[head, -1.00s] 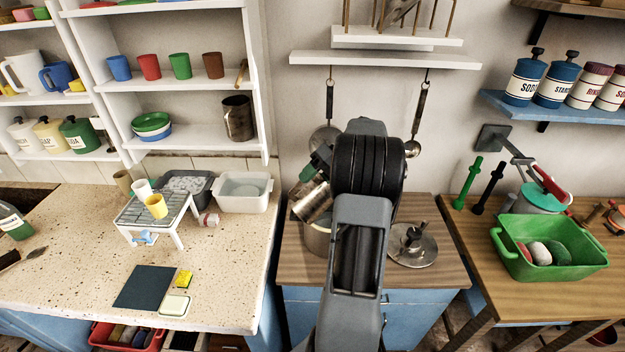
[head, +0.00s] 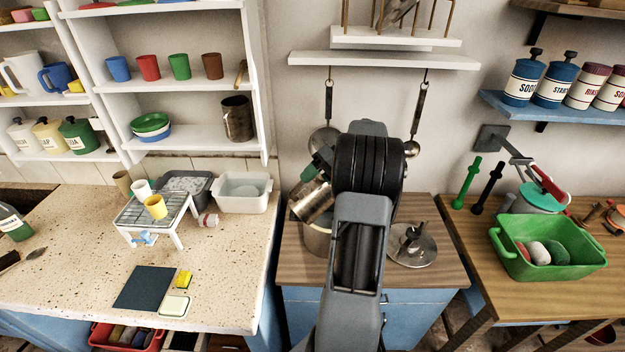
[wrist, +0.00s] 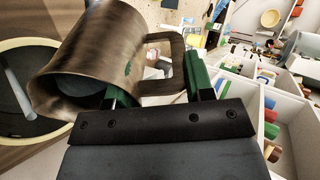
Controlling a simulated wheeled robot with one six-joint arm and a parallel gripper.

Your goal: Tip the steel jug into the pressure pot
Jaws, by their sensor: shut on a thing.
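The steel jug (head: 311,199) is tilted over the pressure pot (head: 317,240), its mouth down to the left in the head view. My gripper (head: 322,161) is shut on the jug and largely hidden behind my arm. In the wrist view the jug (wrist: 98,50) lies tipped with its mouth toward the pot (wrist: 52,98), and my gripper's green fingers (wrist: 155,84) are at its handle. The pot is open, and part of it is hidden by the jug and my arm. I cannot see whether anything is flowing from the jug.
A round metal lid (head: 412,246) lies on the wooden top right of my arm. A green tub (head: 545,245) stands on the right table. A white wire rack (head: 150,215) and a white basin (head: 243,193) stand on the speckled counter to the left. Ladles hang behind my arm.

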